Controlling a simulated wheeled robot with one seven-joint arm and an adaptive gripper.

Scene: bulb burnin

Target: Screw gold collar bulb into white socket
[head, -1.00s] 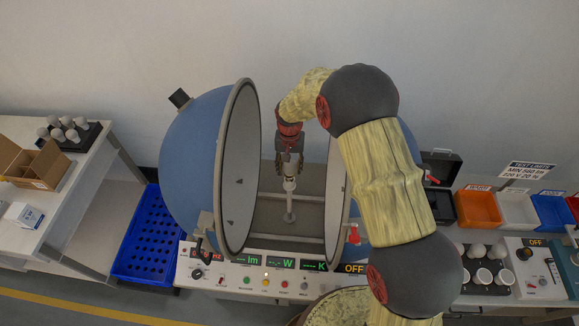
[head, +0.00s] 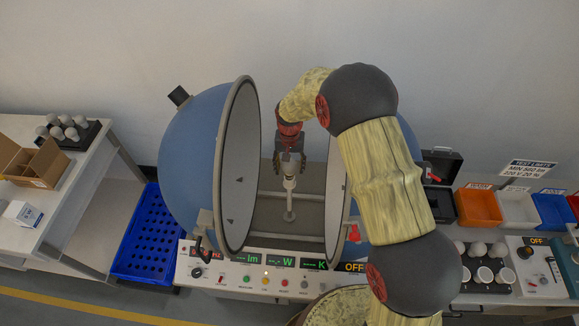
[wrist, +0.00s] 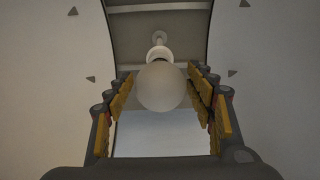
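A white round bulb (wrist: 161,88) stands between the fingers of my gripper (wrist: 160,100) in the wrist view. Its collar is mostly hidden behind the globe, so its colour cannot be told. Just beyond it is the white socket (wrist: 159,53), on a post; the bulb appears in line with it, but how deep it sits is hidden. In the head view my gripper (head: 290,162) points down over the white socket (head: 289,184), between the sphere halves. The fingers stand either side of the bulb, with narrow gaps showing, so they look open.
The blue sphere half (head: 190,160) stands close on the left, and the other half (head: 337,190) on the right behind my arm. A control panel (head: 250,276) lies in front. Several bulbs stand in racks at both sides. A blue crate (head: 150,235) is at left.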

